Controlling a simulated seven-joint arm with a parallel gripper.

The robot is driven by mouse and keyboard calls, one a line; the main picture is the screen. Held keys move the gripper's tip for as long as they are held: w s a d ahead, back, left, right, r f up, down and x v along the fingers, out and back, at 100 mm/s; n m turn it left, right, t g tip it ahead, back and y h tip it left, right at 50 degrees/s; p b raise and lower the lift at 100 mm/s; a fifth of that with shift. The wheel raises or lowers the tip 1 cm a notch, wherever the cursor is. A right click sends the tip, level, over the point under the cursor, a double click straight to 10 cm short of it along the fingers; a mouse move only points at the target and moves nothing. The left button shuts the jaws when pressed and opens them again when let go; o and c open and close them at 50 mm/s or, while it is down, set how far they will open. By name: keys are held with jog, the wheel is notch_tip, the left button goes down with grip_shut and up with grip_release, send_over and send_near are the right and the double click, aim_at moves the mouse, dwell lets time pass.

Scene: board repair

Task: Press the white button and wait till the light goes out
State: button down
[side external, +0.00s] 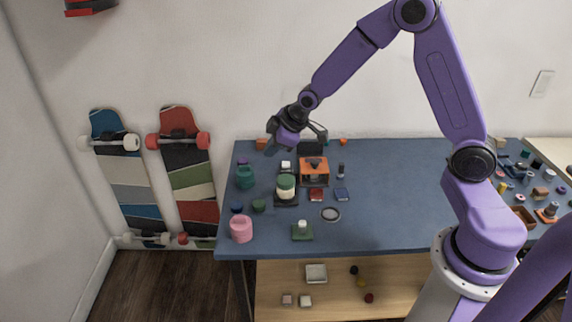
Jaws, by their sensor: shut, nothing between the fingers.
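A small green base with a white knob-like top, which looks like a white button (302,224), stands near the front edge of the blue table. Another small white block (286,165) sits further back, behind a jar-like green and cream cylinder (286,188) on a dark base. I cannot tell which thing is the light or whether any light is lit. My gripper (270,147) is shut and empty, raised above the back left of the table, behind and left of the white-topped green base and clear of it. Its fingertips are small and partly hidden.
An orange machine (314,169) stands right of the cylinder. A pink cup (241,229) and a teal pot (244,177) stand at the left. A grey ring (331,214) lies near the front. The table's middle right is clear; several small parts crowd its right end.

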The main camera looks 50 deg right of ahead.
jog(key=w+d+f+t+h, duration=0.15)
jog(key=w+d+f, duration=0.25)
jog(key=w+d, duration=0.4)
jog(key=m+t, duration=0.1)
jog(key=t, duration=0.1)
send_over(287, 165)
notch_tip(287, 165, down, 3)
jog(key=shift+d+g+h, duration=0.15)
jog(key=shift+g+h, duration=0.1)
jog(key=shift+f, duration=4.35)
jog(key=shift+s+f, duration=0.1)
jog(key=shift+f, duration=0.35)
